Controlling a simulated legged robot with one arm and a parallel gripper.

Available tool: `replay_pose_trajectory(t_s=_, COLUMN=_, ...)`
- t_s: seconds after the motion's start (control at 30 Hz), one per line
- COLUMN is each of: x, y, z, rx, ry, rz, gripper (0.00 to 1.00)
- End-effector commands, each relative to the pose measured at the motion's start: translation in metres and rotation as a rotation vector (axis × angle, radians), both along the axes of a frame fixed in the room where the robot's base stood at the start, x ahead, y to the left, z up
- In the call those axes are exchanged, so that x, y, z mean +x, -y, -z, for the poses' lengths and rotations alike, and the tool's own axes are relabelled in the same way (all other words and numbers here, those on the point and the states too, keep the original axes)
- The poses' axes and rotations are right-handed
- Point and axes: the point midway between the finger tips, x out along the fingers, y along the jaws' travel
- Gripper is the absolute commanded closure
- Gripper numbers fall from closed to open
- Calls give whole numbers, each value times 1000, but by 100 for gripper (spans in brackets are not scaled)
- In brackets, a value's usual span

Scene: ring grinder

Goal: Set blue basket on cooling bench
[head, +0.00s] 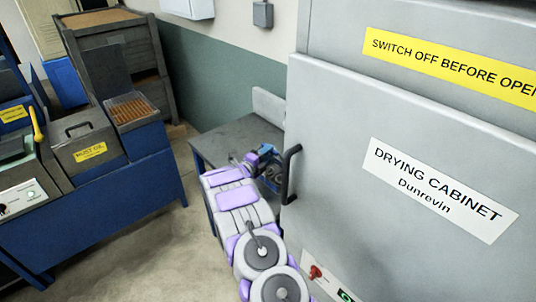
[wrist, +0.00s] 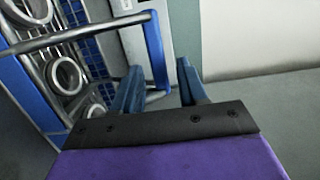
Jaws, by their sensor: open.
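The blue basket (wrist: 42,97) fills the left of the wrist view, with metal bars, blue edging and several metal rings inside. Its blue handle grip (wrist: 154,50) reaches down between the fingers of my gripper (wrist: 160,88). The fingers are open and apart, not closed on the grip. In the head view my gripper (head: 268,164) is over the grey bench (head: 225,138), left of the drying cabinet. The basket is mostly hidden there behind my arm and the cabinet handle. I cannot tell whether it rests fully on the bench top.
The drying cabinet (head: 390,130) stands close on the right, its dark door handle (head: 290,174) beside my gripper. A pale upright board (head: 268,104) edges the bench. A blue machine stand (head: 95,207) is at left. Open floor (head: 150,250) lies between.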

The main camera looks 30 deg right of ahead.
Motion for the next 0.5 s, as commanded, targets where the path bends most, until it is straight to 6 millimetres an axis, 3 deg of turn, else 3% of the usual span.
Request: replay_pose_trajectory(t_s=0.5, x=-27, y=-92, z=-1, rx=0, ry=-1, rz=-5, gripper=58)
